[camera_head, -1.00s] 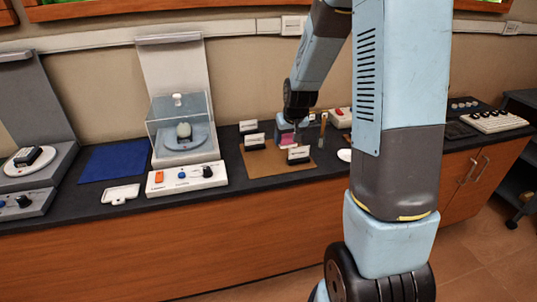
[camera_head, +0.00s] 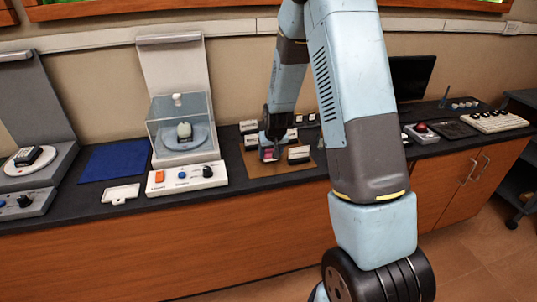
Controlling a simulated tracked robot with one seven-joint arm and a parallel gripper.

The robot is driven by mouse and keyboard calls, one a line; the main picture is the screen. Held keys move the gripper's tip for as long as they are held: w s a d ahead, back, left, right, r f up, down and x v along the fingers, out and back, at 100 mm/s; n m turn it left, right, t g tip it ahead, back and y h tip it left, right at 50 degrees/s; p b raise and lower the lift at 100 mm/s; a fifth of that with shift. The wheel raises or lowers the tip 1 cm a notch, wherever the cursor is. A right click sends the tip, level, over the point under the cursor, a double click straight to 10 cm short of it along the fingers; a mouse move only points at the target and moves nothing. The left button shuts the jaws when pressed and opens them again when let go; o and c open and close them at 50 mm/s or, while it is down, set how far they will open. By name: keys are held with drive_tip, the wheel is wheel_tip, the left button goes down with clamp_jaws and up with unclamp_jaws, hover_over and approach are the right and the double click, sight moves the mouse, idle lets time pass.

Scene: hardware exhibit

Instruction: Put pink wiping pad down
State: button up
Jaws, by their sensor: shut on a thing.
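The pink wiping pad (camera_head: 268,155) shows as a small pink patch low between the fingers of my gripper (camera_head: 270,152). My gripper is shut on it, pointing down over the brown mat (camera_head: 258,171) on the dark counter. The fingers hide part of the pad. I cannot tell whether the pad touches the mat. A small white-faced card holder (camera_head: 299,154) stands just right of the gripper, and others stand at its left and behind.
A clear-covered display with a white control box (camera_head: 186,178) stands left of the mat. A blue cloth (camera_head: 113,162) and a small white tray (camera_head: 121,193) lie farther left. A red-button box (camera_head: 421,133) and a white switch panel (camera_head: 493,121) are at the right.

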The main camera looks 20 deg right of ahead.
drive_tip(key=shift+f, duration=0.4)
drive_tip(key=shift+f, duration=0.1)
drive_tip(key=o, duration=1.1)
